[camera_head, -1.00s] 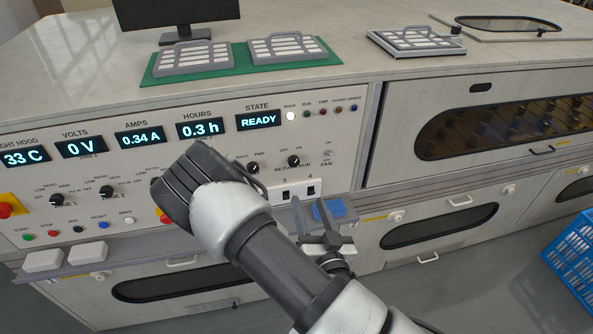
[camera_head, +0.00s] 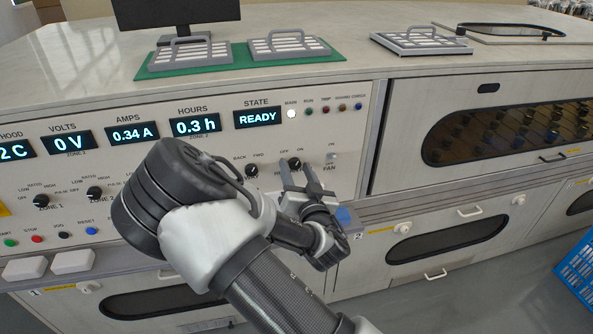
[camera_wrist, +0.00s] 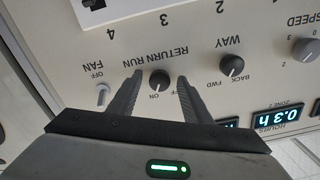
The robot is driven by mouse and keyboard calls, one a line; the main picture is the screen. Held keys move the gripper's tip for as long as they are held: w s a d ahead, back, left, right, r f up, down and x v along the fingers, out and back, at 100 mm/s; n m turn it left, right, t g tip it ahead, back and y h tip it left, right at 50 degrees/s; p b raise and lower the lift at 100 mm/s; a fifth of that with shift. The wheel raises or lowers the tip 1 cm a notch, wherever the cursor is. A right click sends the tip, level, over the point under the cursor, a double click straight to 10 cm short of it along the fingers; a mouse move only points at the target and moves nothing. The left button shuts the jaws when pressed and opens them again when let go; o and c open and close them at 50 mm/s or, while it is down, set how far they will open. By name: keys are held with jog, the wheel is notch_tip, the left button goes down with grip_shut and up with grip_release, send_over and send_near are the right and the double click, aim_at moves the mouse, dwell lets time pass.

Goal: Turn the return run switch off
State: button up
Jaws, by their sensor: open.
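The return run switch is a small black rotary knob (camera_head: 295,163) on the sloping control panel, under the status lamps. In the wrist view, which is upside down, the knob (camera_wrist: 159,80) sits between my fingertips, near an ON label and a partly hidden OFF label. Its pointer seems turned toward ON, but it is small. My gripper (camera_head: 298,174) is open in front of the knob, with one finger on each side (camera_wrist: 160,76). I cannot tell whether either finger touches it.
The way knob (camera_wrist: 231,65) and the fan toggle (camera_wrist: 103,94) flank the return run knob closely. The state display (camera_head: 258,118) reads READY. A narrow ledge (camera_head: 385,213) runs below the panel, with a blue item (camera_head: 344,217) near my wrist.

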jog(key=shift+w, duration=0.15)
jog(key=c, duration=1.1)
jog(key=shift+o, duration=0.2)
jog(key=shift+n+b, duration=0.3)
jog(key=shift+b, duration=0.35)
jog(key=shift+f+n+b, duration=0.1)
jog(key=shift+n+b, duration=0.5)
jog(key=shift+b, duration=0.15)
jog(key=n+b, duration=0.1)
jog(key=n, duration=0.1)
jog(key=shift+n+b, duration=0.3)
jog(key=n+b, duration=0.1)
jog(key=n, duration=0.2)
jog(key=shift+n, duration=0.3)
jog(key=shift+n+b, duration=0.9)
jog(key=shift+n, duration=1)
